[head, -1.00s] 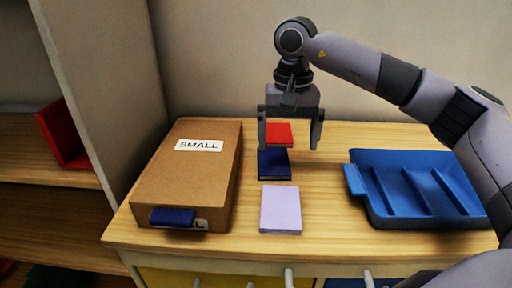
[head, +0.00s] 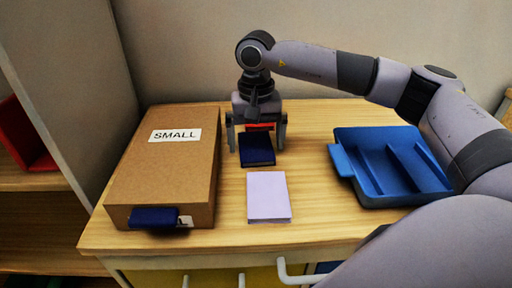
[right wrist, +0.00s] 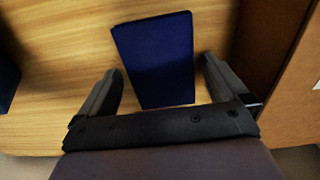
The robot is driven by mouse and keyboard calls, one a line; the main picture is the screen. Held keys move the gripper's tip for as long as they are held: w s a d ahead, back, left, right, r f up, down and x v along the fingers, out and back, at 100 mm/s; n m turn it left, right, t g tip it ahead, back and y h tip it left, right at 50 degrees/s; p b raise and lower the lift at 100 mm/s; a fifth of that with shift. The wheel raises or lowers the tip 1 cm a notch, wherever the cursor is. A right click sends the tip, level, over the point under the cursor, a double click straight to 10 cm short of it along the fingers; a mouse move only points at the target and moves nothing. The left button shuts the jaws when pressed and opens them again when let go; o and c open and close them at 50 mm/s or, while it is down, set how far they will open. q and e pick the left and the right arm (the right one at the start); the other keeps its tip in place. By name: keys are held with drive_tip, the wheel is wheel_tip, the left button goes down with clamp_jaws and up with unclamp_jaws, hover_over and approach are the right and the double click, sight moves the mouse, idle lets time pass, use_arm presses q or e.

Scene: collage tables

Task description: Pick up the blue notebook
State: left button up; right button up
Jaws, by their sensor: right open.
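The blue notebook (head: 257,151) is dark blue and lies flat on the wooden table, behind a lavender notebook (head: 268,197). My right gripper (head: 257,146) points down over its far part, open, one finger to each side. In the right wrist view the blue notebook (right wrist: 157,55) extends between and beyond the open fingers (right wrist: 163,88), with nothing clamped; I cannot tell the exact height gap. A red item (head: 260,126) shows behind the blue notebook, mostly hidden by the gripper. My left gripper is not in view.
A cardboard box (head: 170,155) labelled SMALL stands to the left, with a dark blue piece (head: 154,217) at its front. A blue ribbed tray (head: 345,160) lies to the right. Bare table (head: 310,150) separates notebooks and tray. A wall closes the back.

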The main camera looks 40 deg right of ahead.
sight(256, 146)
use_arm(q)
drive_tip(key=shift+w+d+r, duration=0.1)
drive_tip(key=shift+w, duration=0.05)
use_arm(e)
drive_tip(key=c, duration=1.1)
drive_tip(key=shift+o, duration=0.2)
use_arm(q)
drive_tip(key=p, duration=0.1)
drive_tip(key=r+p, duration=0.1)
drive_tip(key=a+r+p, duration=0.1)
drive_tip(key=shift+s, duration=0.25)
use_arm(e)
wheel_tip(256, 146, up, 20)
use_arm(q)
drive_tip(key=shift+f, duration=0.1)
